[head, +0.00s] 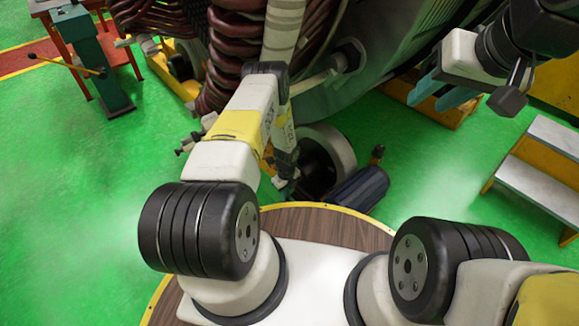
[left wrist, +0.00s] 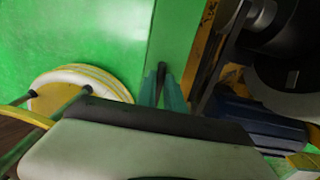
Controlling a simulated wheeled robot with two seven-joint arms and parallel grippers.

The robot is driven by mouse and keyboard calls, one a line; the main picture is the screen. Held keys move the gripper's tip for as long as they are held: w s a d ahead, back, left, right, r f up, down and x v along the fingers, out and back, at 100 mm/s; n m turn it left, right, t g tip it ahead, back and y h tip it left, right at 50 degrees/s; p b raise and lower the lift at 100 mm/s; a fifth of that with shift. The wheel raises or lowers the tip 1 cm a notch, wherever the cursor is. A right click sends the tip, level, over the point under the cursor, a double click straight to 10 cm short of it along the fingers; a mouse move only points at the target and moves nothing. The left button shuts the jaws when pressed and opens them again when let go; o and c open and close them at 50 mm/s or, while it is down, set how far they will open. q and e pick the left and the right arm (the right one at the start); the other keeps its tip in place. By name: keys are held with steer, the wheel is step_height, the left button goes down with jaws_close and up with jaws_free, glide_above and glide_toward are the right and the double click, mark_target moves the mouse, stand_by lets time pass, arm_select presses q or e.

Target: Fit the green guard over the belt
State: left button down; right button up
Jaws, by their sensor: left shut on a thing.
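My left gripper (head: 284,186) reaches down beside the motor and pulley area in the head view, mostly hidden by its own arm. In the left wrist view its teal fingers (left wrist: 162,97) are close together, at a flat green panel. This panel appears to be the green guard (left wrist: 180,40); it stands out only faintly against the green floor. I cannot make out the guard in the head view. The belt is not clearly visible in either view. My right gripper (head: 429,103) is open and empty at the upper right, its teal fingers apart.
A dark blue motor (head: 360,188) lies beside a pale-rimmed wheel (head: 335,143); the motor also shows in the left wrist view (left wrist: 235,120). The large stator with red-brown coils (head: 237,50) fills the back. Yellow steps (head: 545,165) stand right.

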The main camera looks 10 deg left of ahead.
arm_select(q)
steer(key=w+d, duration=0.7)
steer(key=w, duration=0.2)
steer(key=shift+w, duration=0.2)
steer(key=shift+d, duration=0.1)
stand_by(0.3)
steer(key=shift+s, duration=0.1)
stand_by(0.4)
steer(key=shift+f, duration=1.25)
stand_by(1.0)
steer(key=c, duration=1.4)
jaws_free()
steer(key=shift+o, duration=0.2)
steer(key=shift+s, duration=0.1)
